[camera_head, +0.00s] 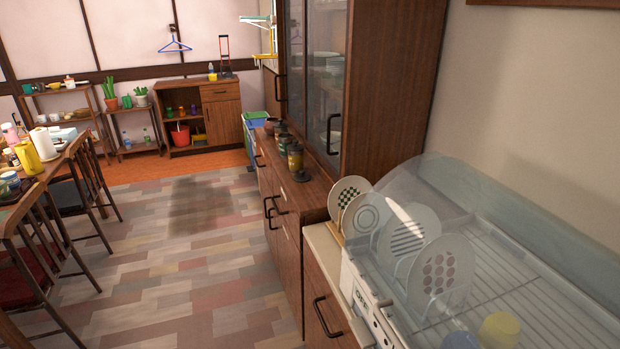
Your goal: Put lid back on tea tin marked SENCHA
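Several small dark tins stand in a row on the brown wooden sideboard at the middle of the head view. The nearest tin (295,158) has a yellowish and green band, and another tin (283,142) stands just behind it. Their labels are too small to read, so I cannot tell which is marked SENCHA. A small dark flat round piece (301,176) lies on the sideboard in front of the nearest tin; it may be a lid. Neither of my grippers shows in the view.
A dish dryer (480,230) with a clear cover, patterned plates and cups fills the right foreground. A tall glass-door cabinet (390,90) rises beside the tins. A dining table with chairs (70,195) stands at left. The tiled floor (190,270) between is clear.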

